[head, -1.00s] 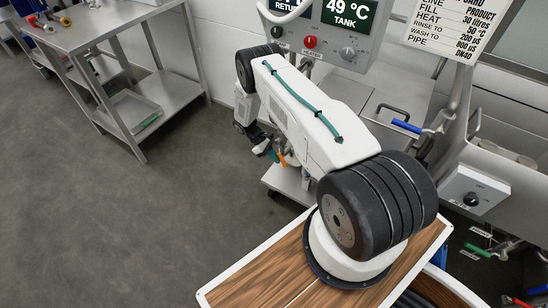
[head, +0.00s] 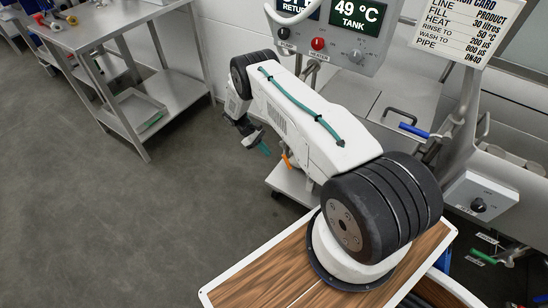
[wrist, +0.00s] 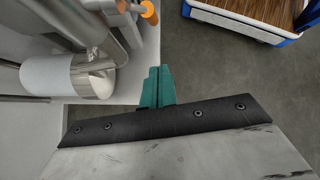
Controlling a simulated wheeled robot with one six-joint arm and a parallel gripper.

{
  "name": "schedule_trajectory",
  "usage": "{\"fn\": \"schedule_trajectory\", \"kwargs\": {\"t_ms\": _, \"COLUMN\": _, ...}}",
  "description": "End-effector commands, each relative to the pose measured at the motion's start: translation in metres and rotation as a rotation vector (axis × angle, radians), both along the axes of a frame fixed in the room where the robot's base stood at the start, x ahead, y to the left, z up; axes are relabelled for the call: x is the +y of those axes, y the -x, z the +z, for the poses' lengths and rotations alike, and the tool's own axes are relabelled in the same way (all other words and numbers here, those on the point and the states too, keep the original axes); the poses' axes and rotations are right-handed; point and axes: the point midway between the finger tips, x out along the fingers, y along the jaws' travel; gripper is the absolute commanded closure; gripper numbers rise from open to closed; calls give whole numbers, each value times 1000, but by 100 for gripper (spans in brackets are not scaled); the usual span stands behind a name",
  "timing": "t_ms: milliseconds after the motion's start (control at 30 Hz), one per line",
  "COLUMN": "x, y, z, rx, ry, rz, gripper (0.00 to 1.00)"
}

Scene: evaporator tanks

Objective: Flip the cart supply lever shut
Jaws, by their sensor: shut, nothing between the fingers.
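An orange handle (head: 287,161) shows low on the white cart in the head view, beside my arm. It looks like the supply lever, but no label on it is readable. In the wrist view the orange handle (wrist: 149,12) is at the top edge, partly cut off, by metal pipes. My gripper (wrist: 157,88) has teal fingers pressed together with nothing between them. They are apart from the handle and point toward the cart's edge and floor. In the head view my gripper (head: 264,148) hangs left of the handle, small and partly hidden by my arm.
A rounded metal pipe end (wrist: 85,80) stands left of my fingers in the wrist view. The cart's panel (head: 335,40) rises behind my arm. A blue handle (head: 414,131) and a green handle (head: 483,257) are at right. Open floor (head: 130,220) lies left.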

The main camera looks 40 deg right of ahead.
Motion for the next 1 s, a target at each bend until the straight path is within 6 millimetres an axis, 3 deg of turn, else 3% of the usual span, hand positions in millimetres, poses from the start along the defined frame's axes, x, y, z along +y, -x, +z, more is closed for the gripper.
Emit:
{"fn": "schedule_trajectory", "kwargs": {"t_ms": 233, "x": 11, "y": -23, "z": 27, "rx": -2, "ry": 1, "rz": 1, "gripper": 100}}
{"fn": "schedule_trajectory", "kwargs": {"t_ms": 667, "x": 10, "y": -26, "z": 32, "rx": -2, "ry": 0, "rz": -2, "gripper": 100}}
{"fn": "schedule_trajectory", "kwargs": {"t_ms": 767, "x": 11, "y": -30, "z": 41, "rx": -11, "ry": 2, "rz": -5, "gripper": 100}}
{"fn": "schedule_trajectory", "kwargs": {"t_ms": 867, "x": 13, "y": -41, "z": 69, "rx": -37, "ry": 6, "rz": -15, "gripper": 100}}
{"fn": "schedule_trajectory", "kwargs": {"t_ms": 967, "x": 18, "y": -54, "z": 119, "rx": -83, "ry": 11, "rz": -37, "gripper": 100}}
{"fn": "schedule_trajectory", "kwargs": {"t_ms": 1000, "x": 21, "y": -59, "z": 144, "rx": -105, "ry": 13, "rz": -47, "gripper": 100}}
